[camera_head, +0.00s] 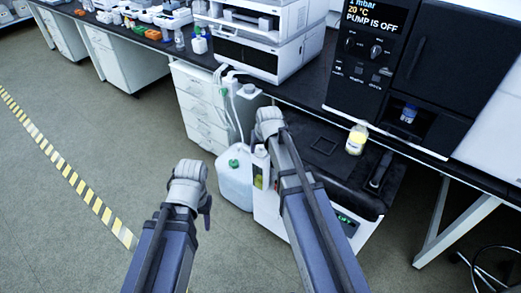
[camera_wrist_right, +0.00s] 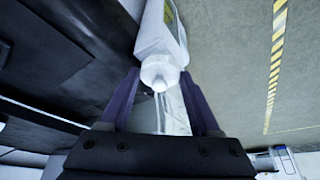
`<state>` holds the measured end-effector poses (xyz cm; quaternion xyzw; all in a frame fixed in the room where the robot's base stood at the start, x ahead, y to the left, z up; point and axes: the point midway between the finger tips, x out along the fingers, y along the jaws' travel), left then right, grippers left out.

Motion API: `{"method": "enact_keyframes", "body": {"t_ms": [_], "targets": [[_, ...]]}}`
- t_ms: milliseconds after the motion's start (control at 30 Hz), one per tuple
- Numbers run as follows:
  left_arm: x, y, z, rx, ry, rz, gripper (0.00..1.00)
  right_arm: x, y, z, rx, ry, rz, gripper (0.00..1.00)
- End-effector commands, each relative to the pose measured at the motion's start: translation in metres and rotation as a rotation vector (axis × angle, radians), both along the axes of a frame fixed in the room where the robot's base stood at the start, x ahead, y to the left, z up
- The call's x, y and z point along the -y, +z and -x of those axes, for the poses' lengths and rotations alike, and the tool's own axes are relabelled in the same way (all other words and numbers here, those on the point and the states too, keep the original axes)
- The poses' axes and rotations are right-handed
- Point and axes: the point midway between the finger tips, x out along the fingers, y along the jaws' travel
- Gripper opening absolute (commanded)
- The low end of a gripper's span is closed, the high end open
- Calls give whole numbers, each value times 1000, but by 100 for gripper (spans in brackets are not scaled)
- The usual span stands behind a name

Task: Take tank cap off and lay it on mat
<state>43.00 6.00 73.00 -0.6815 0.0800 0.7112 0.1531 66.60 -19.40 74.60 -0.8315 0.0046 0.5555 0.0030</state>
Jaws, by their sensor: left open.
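A white tank with a yellow label (camera_head: 260,170) stands upright beside the white cabinet, partly hidden by my right arm. In the right wrist view the tank (camera_wrist_right: 162,30) has a pale cap (camera_wrist_right: 160,72) on it. My right gripper (camera_wrist_right: 160,76) is open, and the cap appears between its fingertips; I cannot tell if they touch it. In the head view the right fingers are hidden behind the wrist. My left gripper (camera_head: 206,208) is open and empty, over the floor. A dark mat (camera_head: 326,146) lies on the black top right of my right gripper.
A white jerrycan with a green cap (camera_head: 238,186) stands on the floor left of the tank. A yellow-labelled jar (camera_head: 356,140) stands on the black top, with a dark handled object (camera_head: 380,170) to its right. The floor at left is clear.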

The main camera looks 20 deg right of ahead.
Motion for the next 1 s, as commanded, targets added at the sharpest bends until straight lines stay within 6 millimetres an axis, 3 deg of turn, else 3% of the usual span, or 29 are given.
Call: {"method": "enact_keyframes", "body": {"t_ms": [67,433,767,1000], "targets": [[0,0,0,0,0,0,50,0,0,0,0,0,0,52],[0,0,0,0,0,0,50,0,0,0,0,0,0,11],[0,2,0,0,0,0,50,0,2,0,0,0,0,9],[0,21,0,0,0,0,50,0,21,0,0,0,0,9]]}}
